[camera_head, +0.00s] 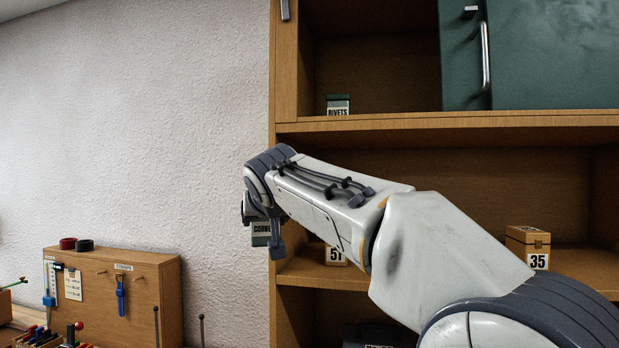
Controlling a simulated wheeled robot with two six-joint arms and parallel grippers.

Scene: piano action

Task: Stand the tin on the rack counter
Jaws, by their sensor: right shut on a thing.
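My right arm reaches in from the lower right across the front of the wooden rack. Its gripper (263,236) is shut on a small dark green tin (260,240) with a pale label, of which "CORNE" can be read. The tin is held roughly upright at the rack's left edge, in front of the wall and the rack's side post. Part of the tin is hidden by the fingers. The rack's middle shelf (300,272) is just right of the tin, its counter surface partly hidden by my arm. My left gripper is not in view.
A "RIVETS" tin (338,105) stands on the upper shelf. A box marked 51 (336,256) and a box marked 35 (528,247) stand on the middle shelf. A green door (545,55) covers the upper right. A wooden tool board (140,300) stands lower left.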

